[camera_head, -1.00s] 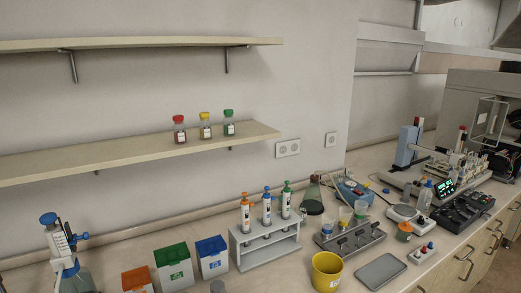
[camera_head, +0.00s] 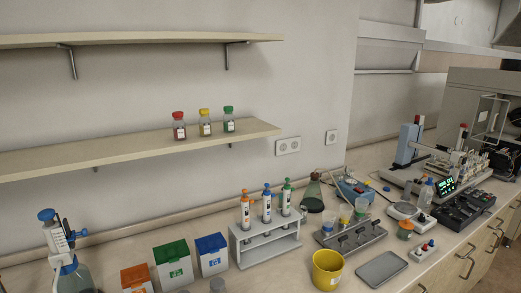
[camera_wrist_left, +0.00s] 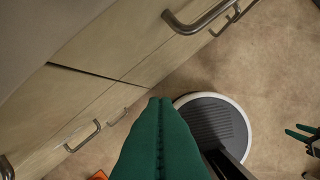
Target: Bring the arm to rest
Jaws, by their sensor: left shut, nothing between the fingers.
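My left gripper (camera_wrist_left: 160,105) shows in the left wrist view as two green fingers pressed together, with nothing between them. It hangs beside the drawer fronts, above the floor. My right gripper (camera_wrist_left: 289,131) shows at the right edge of that view, as two small dark green fingers that look apart. Neither arm nor gripper shows in the head view.
Drawer fronts (camera_wrist_left: 105,45) with metal handles (camera_wrist_left: 195,22) run close by the left gripper. Brown floor (camera_wrist_left: 270,70) is open to the right. The bench holds a pipette rack (camera_head: 265,255), a yellow bucket (camera_head: 327,270) and bottles. A shelf (camera_head: 110,152) holds three capped vials.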

